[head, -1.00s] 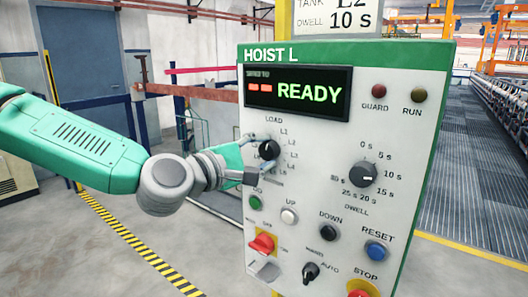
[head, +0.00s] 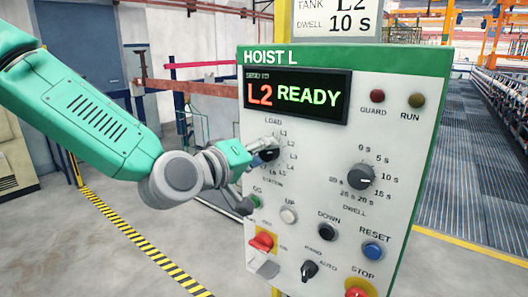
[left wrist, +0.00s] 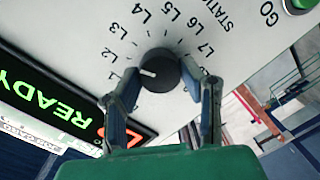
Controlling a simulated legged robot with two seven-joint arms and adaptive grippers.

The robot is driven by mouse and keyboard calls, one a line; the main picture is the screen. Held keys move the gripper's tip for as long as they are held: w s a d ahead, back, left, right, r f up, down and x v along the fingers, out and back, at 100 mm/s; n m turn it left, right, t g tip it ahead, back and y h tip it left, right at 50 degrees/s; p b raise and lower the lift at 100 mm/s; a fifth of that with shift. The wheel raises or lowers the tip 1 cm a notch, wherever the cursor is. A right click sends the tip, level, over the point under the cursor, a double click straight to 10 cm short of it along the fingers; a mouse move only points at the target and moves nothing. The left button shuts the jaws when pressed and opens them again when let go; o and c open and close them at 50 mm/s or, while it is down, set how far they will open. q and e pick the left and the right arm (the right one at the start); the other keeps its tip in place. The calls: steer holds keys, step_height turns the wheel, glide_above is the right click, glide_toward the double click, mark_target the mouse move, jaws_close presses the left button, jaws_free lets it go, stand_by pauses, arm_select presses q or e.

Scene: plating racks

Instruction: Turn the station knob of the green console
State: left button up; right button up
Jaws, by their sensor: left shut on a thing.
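The green-edged console (head: 340,75) labelled HOIST L stands in front of me. Its black station knob (left wrist: 165,72) has a white pointer, which points toward the L2 mark in the left wrist view. The knob (head: 270,155) is partly hidden by my fingers in the head view. My left gripper (left wrist: 160,82) is shut on the knob, one finger on each side. In the head view the left gripper (head: 262,155) reaches the knob from the left. The display (head: 298,95) reads L2 READY. My right gripper is not in view.
The dwell knob (head: 360,177) is to the right. The green GO button (head: 256,201), white UP button (head: 288,214), black DOWN button (head: 327,232) and a red switch (head: 262,242) sit below.

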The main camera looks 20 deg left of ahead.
arm_select(q)
steer(key=shift+s+f+m+y, duration=0.1)
steer(key=shift+f+m+y, duration=0.1)
steer(key=shift+m, duration=0.7)
steer(key=shift+s+f+m+y, duration=0.1)
steer(key=shift+f+m, duration=0.1)
steer(key=shift+m, duration=0.7)
steer(key=o, duration=1.1)
steer(key=shift+o, duration=0.2)
steer(key=shift+w+r, duration=0.1)
steer(key=shift+r, duration=0.1)
